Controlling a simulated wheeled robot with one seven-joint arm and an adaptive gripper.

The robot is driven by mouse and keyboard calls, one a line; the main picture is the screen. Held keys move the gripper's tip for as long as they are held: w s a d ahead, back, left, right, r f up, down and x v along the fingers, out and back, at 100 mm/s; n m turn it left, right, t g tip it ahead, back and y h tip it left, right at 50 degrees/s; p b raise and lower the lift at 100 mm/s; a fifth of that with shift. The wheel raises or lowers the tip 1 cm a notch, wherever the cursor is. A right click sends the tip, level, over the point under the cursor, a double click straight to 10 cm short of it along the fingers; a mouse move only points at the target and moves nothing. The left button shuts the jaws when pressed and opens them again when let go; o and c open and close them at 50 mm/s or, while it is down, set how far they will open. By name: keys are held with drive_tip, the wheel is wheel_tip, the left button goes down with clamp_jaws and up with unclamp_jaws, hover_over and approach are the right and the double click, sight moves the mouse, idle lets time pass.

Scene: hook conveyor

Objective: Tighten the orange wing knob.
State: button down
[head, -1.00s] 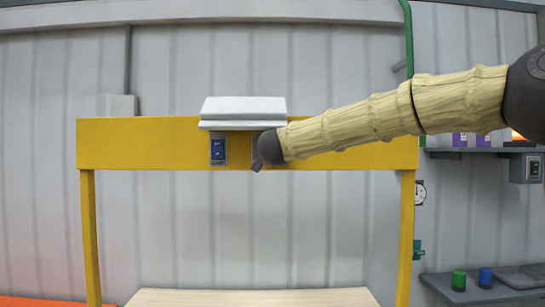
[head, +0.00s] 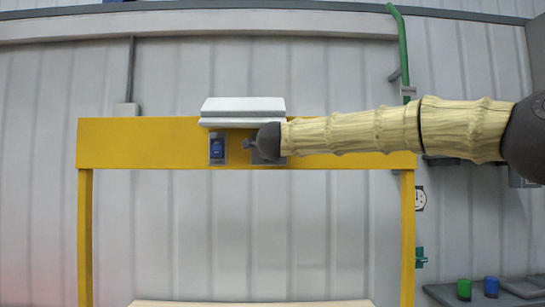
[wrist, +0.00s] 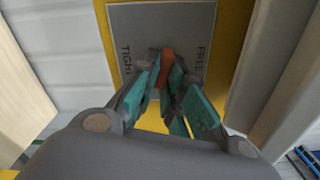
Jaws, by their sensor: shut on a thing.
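The orange wing knob (wrist: 167,62) shows in the wrist view, on a grey plate (wrist: 141,24) lettered "TIGHT" on the left and "FREE" on the right; the end of the "TIGHT" lettering is partly covered. The knob's visible part lies between the two words. My gripper (wrist: 167,82) has teal-padded fingers, one on each side of the knob, and is shut on it. In the head view my gripper (head: 248,144) is at the front of the yellow beam, under the white hood. The knob is hidden there.
The plate is on a yellow beam (head: 130,142) held by two posts. A white hood (head: 243,106) juts out just above my gripper. A blue-faced switch (head: 217,149) is close on the left. A pale tabletop (head: 250,303) is below; the space between is open.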

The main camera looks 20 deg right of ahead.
drive_tip(key=shift+f+m+b, duration=0.25)
drive_tip(key=shift+m+b, duration=0.1)
drive_tip(key=shift+m, duration=0.25)
drive_tip(key=c, duration=1.5)
unclamp_jaws()
drive_tip(key=shift+r, duration=0.1)
drive_tip(key=v, duration=1.2)
